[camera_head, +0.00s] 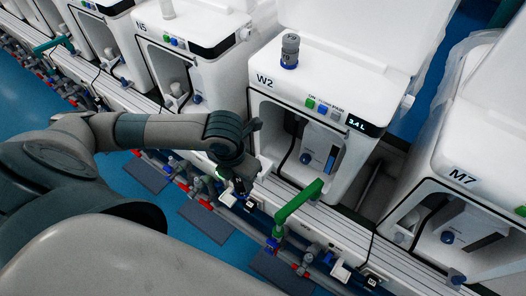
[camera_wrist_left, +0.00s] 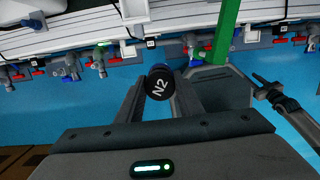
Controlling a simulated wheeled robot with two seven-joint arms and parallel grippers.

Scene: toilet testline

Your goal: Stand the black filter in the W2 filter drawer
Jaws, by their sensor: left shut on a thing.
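My left gripper (camera_head: 240,184) is shut on a black round filter. In the left wrist view the black filter (camera_wrist_left: 158,84) shows its end face, marked N2, between the two fingers. In the head view the gripper hangs in front of and below the W2 unit (camera_head: 270,82), apart from it. The W2 unit has an open front bay with a pale block (camera_head: 320,143) and a blue knob (camera_head: 305,158) inside. I cannot tell which part is the filter drawer.
A grey cylinder with a blue base (camera_head: 290,52) stands on top of W2. A green handle (camera_head: 298,201) rises from the rail below W2, right of my gripper. Unit N5 (camera_head: 190,60) is to the left, M7 (camera_head: 470,185) to the right. Pipes and valves run along the rail.

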